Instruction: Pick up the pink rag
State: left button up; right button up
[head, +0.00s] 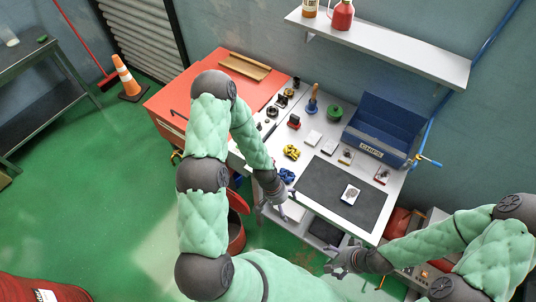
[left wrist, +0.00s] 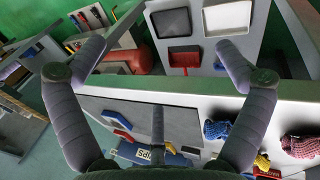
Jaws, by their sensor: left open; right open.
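The pink rag (left wrist: 300,145) lies crumpled on the light worktop at the right edge of the left wrist view. I cannot make it out in the head view, where my left arm covers part of the worktop. My left gripper (head: 273,206) is open and empty at the front edge of the worktop; its spread fingers (left wrist: 160,55) frame the left wrist view, with the rag outside them to the right. My right gripper (head: 337,268) is open and empty, low at the front of the cart.
A blue rag (head: 287,175) and a yellow rag (head: 291,152) lie on the worktop near my left gripper. A blue toolbox (head: 378,127) stands behind. Small items lie along the back. Trays sit on the lower shelf.

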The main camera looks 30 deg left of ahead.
pick_arm(q)
jog(key=w+a+r, duration=0.1)
jog(key=w+a, duration=0.2)
jog(key=w+a+r+m, duration=0.1)
jog(key=w+a+r, duration=0.1)
jog(key=w+a, duration=0.1)
jog(key=w+a+r+m+y, duration=0.1)
jog(key=w+a, duration=0.2)
jog(key=w, duration=0.1)
jog(key=shift+w+a+r, duration=0.15)
jog(key=shift+a+r, duration=0.15)
jog(key=w+a+r+m+y, duration=0.1)
jog(key=w+a+r, duration=0.35)
jog(key=a, duration=0.35)
jog(key=shift+g, duration=0.3)
jog(key=shift+d+f, duration=0.2)
jog(key=shift+f, duration=2.2)
jog(key=shift+w+d+f+p, duration=0.2)
jog(key=shift+f+p, duration=0.15)
jog(key=shift+f, duration=0.9)
jog(key=shift+w+d+f+p, duration=0.15)
jog(key=shift+f+p, duration=0.15)
jog(key=shift+f, duration=0.9)
jog(key=shift+a, duration=0.1)
jog(key=c, duration=0.9)
